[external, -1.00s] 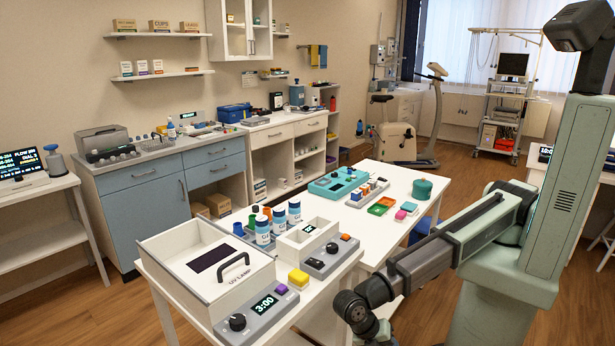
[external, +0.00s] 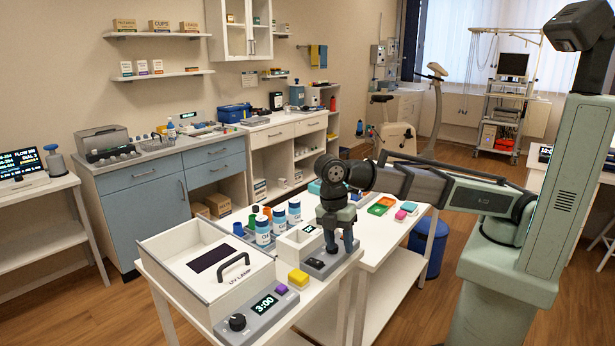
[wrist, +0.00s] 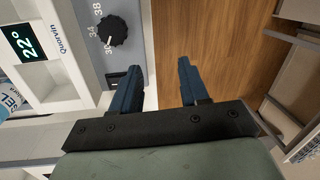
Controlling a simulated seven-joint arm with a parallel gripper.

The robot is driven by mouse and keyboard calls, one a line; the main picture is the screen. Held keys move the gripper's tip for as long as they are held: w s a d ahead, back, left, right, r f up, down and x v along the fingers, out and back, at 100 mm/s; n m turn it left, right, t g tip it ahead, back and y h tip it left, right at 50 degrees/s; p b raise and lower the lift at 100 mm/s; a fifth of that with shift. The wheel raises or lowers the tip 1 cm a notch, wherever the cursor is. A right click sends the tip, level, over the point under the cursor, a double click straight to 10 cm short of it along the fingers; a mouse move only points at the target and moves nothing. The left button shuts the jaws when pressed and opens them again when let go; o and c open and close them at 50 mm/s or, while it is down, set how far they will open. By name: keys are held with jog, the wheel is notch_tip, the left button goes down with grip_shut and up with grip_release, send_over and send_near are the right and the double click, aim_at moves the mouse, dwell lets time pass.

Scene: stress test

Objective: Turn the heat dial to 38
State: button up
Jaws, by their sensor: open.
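The heat dial (wrist: 112,30) is a round black ridged knob on a grey panel (wrist: 108,62), with 30, 34 and 38 printed around its left side in the wrist view.
Several blue-and-white bottles (external: 279,221) stand behind. The wrist view shows wooden floor (wrist: 205,40) past the panel's edge.

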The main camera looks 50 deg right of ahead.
jog(key=w+d+r+m+t, duration=0.2)
jog(key=w+d+r, duration=0.25)
jog(key=r, duration=0.45)
jog(key=shift+y, duration=0.4)
jog(key=f, duration=1.3)
jog(key=shift+w+a+f, duration=0.1)
jog(key=shift+a+f, duration=0.1)
jog(key=shift+a, duration=0.05)
jog(key=c, duration=0.8)
jog(key=shift+o, duration=0.2)
